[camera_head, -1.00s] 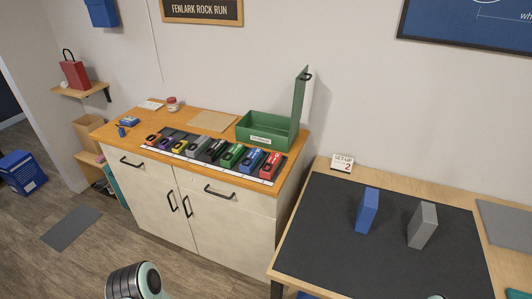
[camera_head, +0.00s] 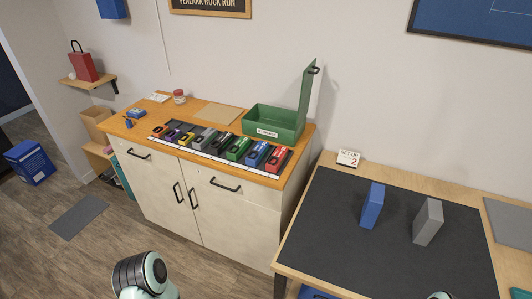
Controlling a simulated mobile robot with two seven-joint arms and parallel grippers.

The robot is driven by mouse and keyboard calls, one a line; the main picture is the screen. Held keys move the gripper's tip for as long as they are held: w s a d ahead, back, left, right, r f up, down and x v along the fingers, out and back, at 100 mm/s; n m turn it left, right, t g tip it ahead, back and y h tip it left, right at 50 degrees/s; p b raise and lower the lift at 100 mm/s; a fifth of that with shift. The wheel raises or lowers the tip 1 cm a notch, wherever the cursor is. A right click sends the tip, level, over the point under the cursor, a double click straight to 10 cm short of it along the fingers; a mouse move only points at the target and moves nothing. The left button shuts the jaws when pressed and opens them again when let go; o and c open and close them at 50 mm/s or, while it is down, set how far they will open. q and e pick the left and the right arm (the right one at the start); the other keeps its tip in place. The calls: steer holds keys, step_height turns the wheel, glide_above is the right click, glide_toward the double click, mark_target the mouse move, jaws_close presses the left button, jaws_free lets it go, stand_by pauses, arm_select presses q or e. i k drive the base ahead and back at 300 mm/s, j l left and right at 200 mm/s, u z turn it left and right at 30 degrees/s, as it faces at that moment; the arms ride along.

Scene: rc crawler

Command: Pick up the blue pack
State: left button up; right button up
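A blue pack (camera_head: 257,154) stands in a row of coloured packs on the wooden cabinet top, between a green pack (camera_head: 238,149) and a red pack (camera_head: 278,159). A plain upright blue block (camera_head: 372,206) also stands on the dark mat of the right table, left of a grey block (camera_head: 428,221). I cannot tell for sure which of the two blue things the task names. Only rounded parts of my arms show at the bottom edge. Neither gripper is in view.
An open green box (camera_head: 275,122) with a raised lid stands behind the row. The front of the dark mat (camera_head: 365,262) is clear. A narrow gap separates cabinet and table.

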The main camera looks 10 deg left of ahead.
mark_target(254, 157)
steer(key=i+j+z, duration=0.1)
steer(key=j, duration=0.35)
steer(key=i+j+z, duration=0.1)
steer(key=j, duration=0.35)
steer(key=i+j+z, duration=0.1)
steer(key=j, duration=0.35)
steer(key=i+j+z, duration=0.1)
steer(key=j, duration=0.4)
steer(key=i, duration=0.1)
